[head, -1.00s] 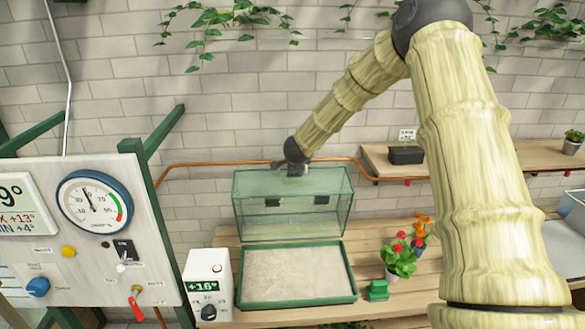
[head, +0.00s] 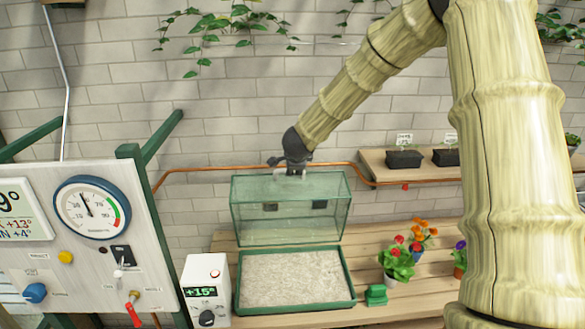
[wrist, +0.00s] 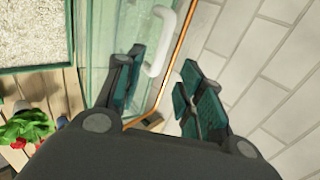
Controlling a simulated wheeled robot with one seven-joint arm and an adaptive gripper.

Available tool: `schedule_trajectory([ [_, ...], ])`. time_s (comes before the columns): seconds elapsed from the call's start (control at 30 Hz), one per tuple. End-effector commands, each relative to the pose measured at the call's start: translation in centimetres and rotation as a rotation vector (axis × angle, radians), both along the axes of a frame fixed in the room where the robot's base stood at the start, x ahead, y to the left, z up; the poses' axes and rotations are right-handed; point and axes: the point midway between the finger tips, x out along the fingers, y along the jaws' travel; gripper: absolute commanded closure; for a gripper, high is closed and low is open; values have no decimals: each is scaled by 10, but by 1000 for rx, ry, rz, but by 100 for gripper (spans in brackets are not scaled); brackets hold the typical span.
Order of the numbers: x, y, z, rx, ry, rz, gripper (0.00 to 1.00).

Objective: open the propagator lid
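The propagator's clear glass lid (head: 290,222) stands swung up on edge behind its green-framed tray (head: 237,275), so the tray's pale gravel is uncovered. My gripper (head: 293,163) is at the lid's top edge, near the middle. In the wrist view, my gripper (wrist: 162,80) is open, its two green-padded fingers well apart. The white lid handle (wrist: 157,45) shows between and just beyond the fingers, with no grip on it visible.
A controller box (head: 207,290) reading +15° stands left of the tray. A small green block (head: 376,295) and potted flowers (head: 397,262) stand right of it. A copper pipe (head: 220,164) runs along the brick wall, close behind the lid.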

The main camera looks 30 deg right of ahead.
Motion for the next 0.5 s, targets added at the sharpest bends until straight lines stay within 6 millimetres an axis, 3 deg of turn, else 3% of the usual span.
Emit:
schedule_trajectory([
  [0.5, -11, 5, 10, 0, 0, 0, 62],
])
